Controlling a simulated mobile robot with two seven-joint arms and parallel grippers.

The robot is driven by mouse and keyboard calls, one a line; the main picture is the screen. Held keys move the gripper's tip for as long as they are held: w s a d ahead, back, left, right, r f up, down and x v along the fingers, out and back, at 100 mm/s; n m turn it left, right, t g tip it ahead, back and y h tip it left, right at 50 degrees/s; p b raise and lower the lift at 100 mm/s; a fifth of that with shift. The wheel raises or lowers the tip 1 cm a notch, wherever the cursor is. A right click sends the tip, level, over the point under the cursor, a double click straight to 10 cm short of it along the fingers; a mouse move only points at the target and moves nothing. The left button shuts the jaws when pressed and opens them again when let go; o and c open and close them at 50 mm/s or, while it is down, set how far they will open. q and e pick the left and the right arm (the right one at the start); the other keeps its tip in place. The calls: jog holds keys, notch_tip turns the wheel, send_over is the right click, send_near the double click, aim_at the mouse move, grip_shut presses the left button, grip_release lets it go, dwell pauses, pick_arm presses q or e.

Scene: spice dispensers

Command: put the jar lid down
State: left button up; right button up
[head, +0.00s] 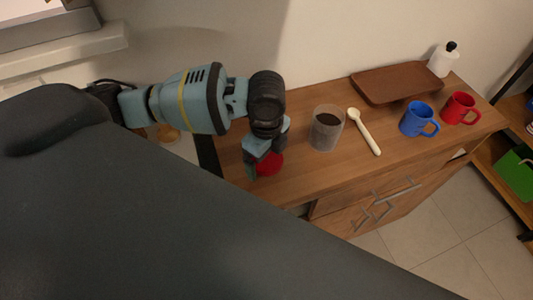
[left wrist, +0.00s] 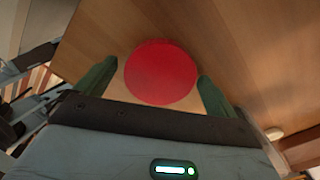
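The jar lid (head: 269,164) is a round red disc. In the left wrist view the lid (left wrist: 160,73) lies between and just beyond the two fingertips. My left gripper (head: 265,160) points down over the near left part of the wooden counter. Its fingers (left wrist: 158,78) are spread wide, with a small gap showing between the left finger and the lid's edge. The lid appears at counter level, though contact underneath is hidden. The clear jar (head: 327,128) with dark contents stands without a lid to the right of the gripper. My right gripper is not in view.
A cream spoon (head: 365,132) lies right of the jar. A brown tray (head: 396,84), a blue mug (head: 416,120), a red mug (head: 458,108) and a white bottle (head: 442,60) stand farther right. The wooden counter (head: 310,176) is clear in front of the jar.

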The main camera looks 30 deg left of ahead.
aim_at(267, 158)
pick_arm(q)
jog(key=shift+r, duration=0.6)
notch_tip(267, 158, up, 11)
jog(key=p, duration=0.1)
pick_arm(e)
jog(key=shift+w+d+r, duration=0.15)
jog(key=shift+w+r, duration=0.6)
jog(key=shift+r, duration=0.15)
